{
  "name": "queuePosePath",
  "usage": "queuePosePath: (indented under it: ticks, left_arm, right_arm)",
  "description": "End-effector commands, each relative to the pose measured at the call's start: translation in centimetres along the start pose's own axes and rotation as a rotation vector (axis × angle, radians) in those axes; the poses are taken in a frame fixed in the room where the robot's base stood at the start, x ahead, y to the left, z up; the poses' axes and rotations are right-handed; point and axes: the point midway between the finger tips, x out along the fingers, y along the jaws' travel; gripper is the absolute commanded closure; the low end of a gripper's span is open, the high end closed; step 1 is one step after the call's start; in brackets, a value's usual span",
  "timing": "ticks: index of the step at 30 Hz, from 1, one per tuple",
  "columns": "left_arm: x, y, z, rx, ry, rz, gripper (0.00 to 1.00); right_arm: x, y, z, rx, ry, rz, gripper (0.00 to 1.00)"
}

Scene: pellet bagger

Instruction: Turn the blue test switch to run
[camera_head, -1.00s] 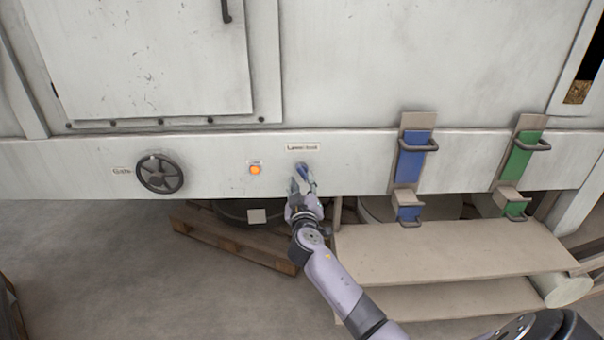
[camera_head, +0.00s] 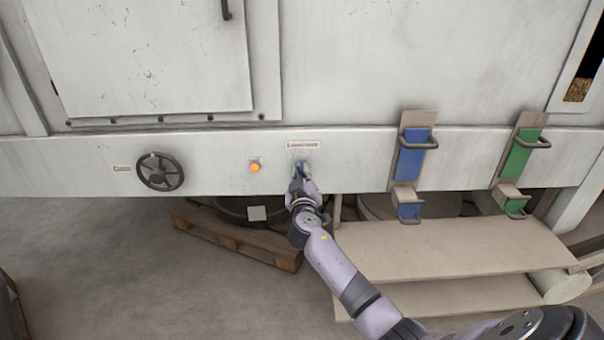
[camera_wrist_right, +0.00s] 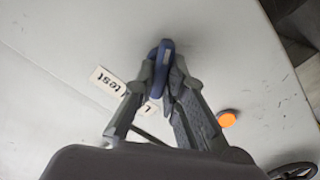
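The blue test switch (camera_wrist_right: 161,68) is on the pale machine panel below a white label plate. In the right wrist view it lies between the fingertips of my right gripper (camera_wrist_right: 163,85), which are closed in on its sides. In the head view the switch (camera_head: 301,166) is mostly covered by my right gripper (camera_head: 299,178). My left gripper is not in view.
An orange button (camera_head: 255,168) and a black handwheel (camera_head: 160,172) are on the panel to the left. Blue (camera_head: 411,155) and green (camera_head: 520,155) handled slides are to the right. A beige step (camera_head: 450,250) and a wooden pallet (camera_head: 235,238) are below.

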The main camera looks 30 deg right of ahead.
Motion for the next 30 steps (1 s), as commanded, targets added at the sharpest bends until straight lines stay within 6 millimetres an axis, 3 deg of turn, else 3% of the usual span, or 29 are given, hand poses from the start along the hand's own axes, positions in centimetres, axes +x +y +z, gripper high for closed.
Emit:
queuePosePath:
  ticks: [4, 19, 30]
  left_arm:
    - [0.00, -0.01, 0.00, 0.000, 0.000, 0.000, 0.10]
    - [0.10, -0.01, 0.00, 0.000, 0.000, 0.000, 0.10]
    - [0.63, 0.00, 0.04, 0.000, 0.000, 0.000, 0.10]
  right_arm:
    - [-0.02, -0.02, 0.01, 0.000, 0.000, 0.000, 1.00]
    - [-0.03, -0.06, 0.05, -0.026, 0.000, -0.001, 1.00]
    - [-0.03, -0.21, 0.13, -0.252, 0.000, -0.001, 1.00]
